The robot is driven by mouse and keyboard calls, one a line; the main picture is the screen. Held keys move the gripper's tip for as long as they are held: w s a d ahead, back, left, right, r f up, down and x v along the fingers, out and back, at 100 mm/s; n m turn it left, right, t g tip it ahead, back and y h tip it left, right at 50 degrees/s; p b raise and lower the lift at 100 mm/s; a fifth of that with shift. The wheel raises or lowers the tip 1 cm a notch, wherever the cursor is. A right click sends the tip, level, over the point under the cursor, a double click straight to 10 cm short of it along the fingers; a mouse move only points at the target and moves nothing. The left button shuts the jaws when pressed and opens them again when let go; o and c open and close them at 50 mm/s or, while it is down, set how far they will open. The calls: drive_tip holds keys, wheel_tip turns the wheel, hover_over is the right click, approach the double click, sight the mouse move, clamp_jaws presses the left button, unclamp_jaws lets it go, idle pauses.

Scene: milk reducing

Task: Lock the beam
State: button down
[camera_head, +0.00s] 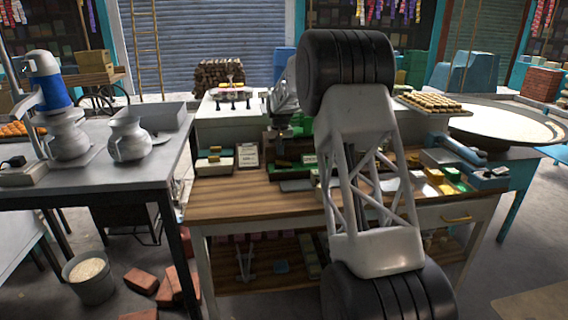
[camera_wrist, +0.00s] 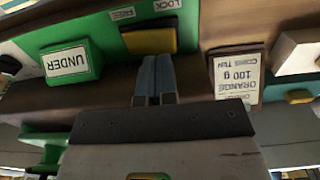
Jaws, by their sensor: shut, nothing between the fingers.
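A green base, seen upside down in the wrist view (camera_wrist: 100,32), carries labels reading LOCK (camera_wrist: 167,5) and FREE (camera_wrist: 122,14). Beside them sits a yellow block with a dark edge (camera_wrist: 150,41); I cannot tell which label it is set to. My gripper (camera_wrist: 154,60) is shut and empty, with its fingertips close to this block; contact is unclear. A green block marked UNDER (camera_wrist: 70,61) is left of the fingers. In the head view the green base (camera_head: 285,172) is partly hidden behind my arm, and the beam cannot be made out clearly.
An ORANGE 100 g card (camera_wrist: 238,70) stands right of the fingers, also in the head view (camera_head: 248,155). A pale block with yellow pieces (camera_head: 214,166) is left of it. Gold and green blocks (camera_head: 440,180) crowd the right. The bench's front left (camera_head: 230,190) is clear.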

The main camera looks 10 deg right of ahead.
sight(280, 162)
drive_tip(key=shift+f, duration=1.9)
idle(1.9)
drive_tip(key=shift+r, duration=3.5)
